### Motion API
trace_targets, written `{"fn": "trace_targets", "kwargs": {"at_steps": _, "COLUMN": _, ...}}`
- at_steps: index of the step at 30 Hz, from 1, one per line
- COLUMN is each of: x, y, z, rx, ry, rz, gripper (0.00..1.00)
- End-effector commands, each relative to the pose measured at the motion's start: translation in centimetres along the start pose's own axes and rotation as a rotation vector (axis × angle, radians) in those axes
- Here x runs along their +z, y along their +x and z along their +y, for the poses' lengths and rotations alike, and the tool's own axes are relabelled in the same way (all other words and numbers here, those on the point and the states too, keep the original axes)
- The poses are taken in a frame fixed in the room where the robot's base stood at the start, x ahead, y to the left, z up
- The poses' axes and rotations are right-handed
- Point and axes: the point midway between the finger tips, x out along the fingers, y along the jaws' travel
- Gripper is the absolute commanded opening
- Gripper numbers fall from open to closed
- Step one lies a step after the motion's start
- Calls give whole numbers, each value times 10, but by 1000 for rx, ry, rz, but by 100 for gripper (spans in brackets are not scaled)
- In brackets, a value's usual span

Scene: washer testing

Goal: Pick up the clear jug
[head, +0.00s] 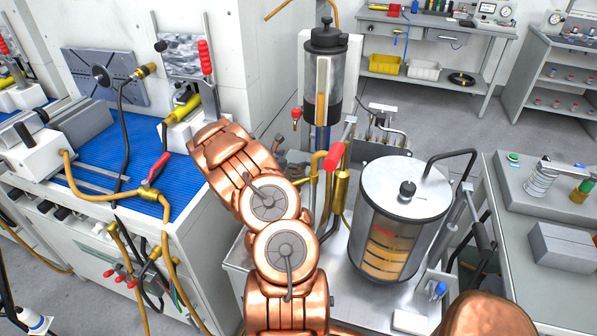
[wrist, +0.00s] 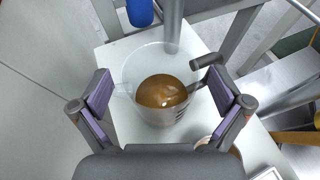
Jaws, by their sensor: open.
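The clear jug (wrist: 147,66) stands on a white surface in the wrist view, with brown liquid (wrist: 162,91) in its lower part. A small clear spout-like lip shows on its left rim. A dark, rod-like piece is at its right side; I cannot tell whether it is the jug's handle. My gripper (wrist: 161,90) is open, its purple-grey pads to the left and right of the jug, with nothing held. Gaps show between the pads and the jug wall. In the head view I make out neither the jug nor my gripper; my copper arm covers the middle.
A lidded glass tank (head: 404,200) with brown liquid stands right of my arm. A tall dark-topped cylinder (head: 326,75) rises behind it. A blue cylinder (wrist: 140,12) and a grey post (wrist: 172,20) stand just beyond the jug. Metal frame bars lie at the right.

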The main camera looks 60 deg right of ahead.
Motion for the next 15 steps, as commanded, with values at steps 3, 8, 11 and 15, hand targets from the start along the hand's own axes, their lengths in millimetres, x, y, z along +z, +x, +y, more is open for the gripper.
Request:
{"fn": "trace_targets", "kwargs": {"at_steps": 3, "x": 0, "y": 1, "z": 0, "rx": 0, "ry": 0, "rz": 0, "gripper": 100}}
{"fn": "trace_targets", "kwargs": {"at_steps": 8, "x": 0, "y": 1, "z": 0, "rx": 0, "ry": 0, "rz": 0, "gripper": 98}}
{"fn": "trace_targets", "kwargs": {"at_steps": 11, "x": 0, "y": 1, "z": 0, "rx": 0, "ry": 0, "rz": 0, "gripper": 88}}
{"fn": "trace_targets", "kwargs": {"at_steps": 15, "x": 0, "y": 1, "z": 0, "rx": 1, "ry": 0, "rz": 0, "gripper": 73}}
